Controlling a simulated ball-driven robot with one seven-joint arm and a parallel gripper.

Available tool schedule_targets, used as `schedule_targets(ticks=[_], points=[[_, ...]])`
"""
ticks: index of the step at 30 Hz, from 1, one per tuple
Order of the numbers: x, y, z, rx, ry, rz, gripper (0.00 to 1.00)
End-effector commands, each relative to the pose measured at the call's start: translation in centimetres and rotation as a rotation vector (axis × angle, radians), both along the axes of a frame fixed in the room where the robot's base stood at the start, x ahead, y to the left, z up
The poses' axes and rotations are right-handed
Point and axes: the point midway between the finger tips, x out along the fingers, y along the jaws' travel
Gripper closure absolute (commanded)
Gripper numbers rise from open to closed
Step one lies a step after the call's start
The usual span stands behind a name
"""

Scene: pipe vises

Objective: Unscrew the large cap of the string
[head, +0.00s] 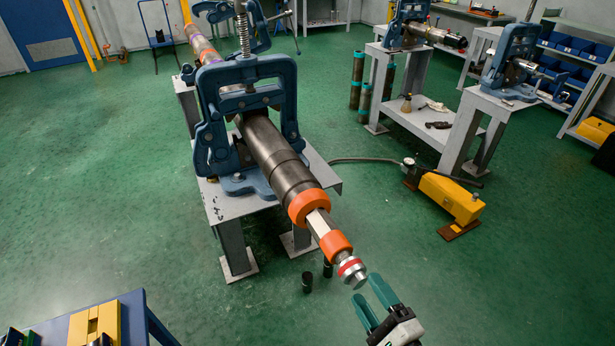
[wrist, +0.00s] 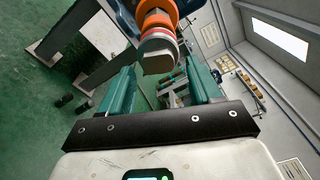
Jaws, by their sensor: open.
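The string (head: 270,147) is a long dark pipe clamped in a blue vise (head: 215,120) on a grey stand. Its near end carries an orange ring (head: 308,204), a pale section, a second orange ring (head: 336,244) and a silver end cap (head: 353,273) with a red band. My gripper (head: 374,302) is open and empty, with teal fingers just beyond and below the cap in the head view. In the wrist view the cap (wrist: 158,52) is ahead of the open fingers (wrist: 160,88), above the gap between them, apart from both.
A yellow pump (head: 450,196) with a hose stands on the floor at right. A blue bench with a yellow item (head: 95,322) is at lower left. Small dark cylinders (head: 308,282) stand on the floor under the string. Green floor is clear at left and lower right.

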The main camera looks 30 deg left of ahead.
Motion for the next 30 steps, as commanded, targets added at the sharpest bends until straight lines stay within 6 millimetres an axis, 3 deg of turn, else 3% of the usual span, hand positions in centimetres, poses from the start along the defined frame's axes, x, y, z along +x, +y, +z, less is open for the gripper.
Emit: schedule_targets(ticks=[1,16,30], points=[[0.05,-0.06,0.74,0.037,0.051,-0.001,0.37],[0.09,-0.08,0.29,0.275,0.355,-0.002,0.37],[0.35,0.28,-0.09,0.294,0.376,0.000,0.37]])
